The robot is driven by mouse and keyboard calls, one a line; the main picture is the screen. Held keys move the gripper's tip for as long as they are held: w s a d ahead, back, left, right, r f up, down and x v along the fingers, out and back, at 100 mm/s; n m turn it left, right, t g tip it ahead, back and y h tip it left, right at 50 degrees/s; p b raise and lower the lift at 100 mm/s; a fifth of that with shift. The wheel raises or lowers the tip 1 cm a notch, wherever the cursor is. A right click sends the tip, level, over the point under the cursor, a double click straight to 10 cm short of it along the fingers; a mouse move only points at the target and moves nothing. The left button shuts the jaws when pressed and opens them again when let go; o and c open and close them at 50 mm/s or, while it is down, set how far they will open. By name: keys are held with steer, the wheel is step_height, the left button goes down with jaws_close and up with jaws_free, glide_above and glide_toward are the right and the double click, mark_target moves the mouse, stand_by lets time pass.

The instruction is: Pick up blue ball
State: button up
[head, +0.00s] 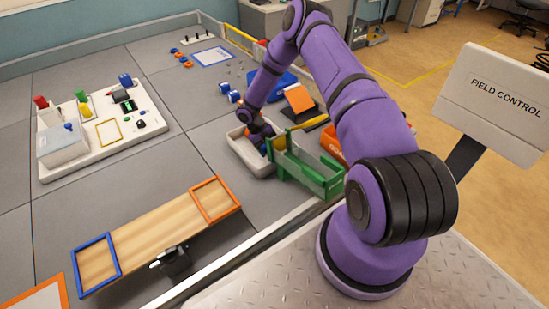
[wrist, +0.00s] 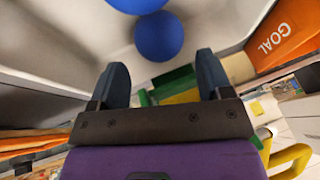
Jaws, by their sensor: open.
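Two blue balls show in the wrist view. The nearer blue ball (wrist: 158,36) lies on a pale grey surface just beyond my fingertips, roughly centred between them. A second blue ball (wrist: 137,4) touches or nearly touches it and is cut off by the top edge. My gripper (wrist: 162,70) is open, with nothing between its dark fingers. In the head view my gripper (head: 258,134) is down at the light grey tray (head: 238,154). My arm and gripper hide most of what lies in the tray there.
A green open-topped crate (head: 318,178) stands right beside the tray. An orange GOAL box (wrist: 283,36) is close on the right in the wrist view. A wooden plank with coloured frames (head: 155,236) lies in front. A white board with blocks (head: 100,140) is at left. Bare grey mat lies between.

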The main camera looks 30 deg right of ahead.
steer(key=x, duration=0.5)
steer(key=shift+w, duration=0.15)
steer(key=c, duration=0.7)
steer(key=shift+o, duration=0.2)
steer(key=w+d+r, duration=0.2)
steer(key=d+r, duration=0.2)
steer(key=d, duration=0.2)
steer(key=w+d+r, duration=0.3)
steer(key=d+r, duration=0.1)
steer(key=d, duration=0.2)
steer(key=shift+w+d, duration=0.35)
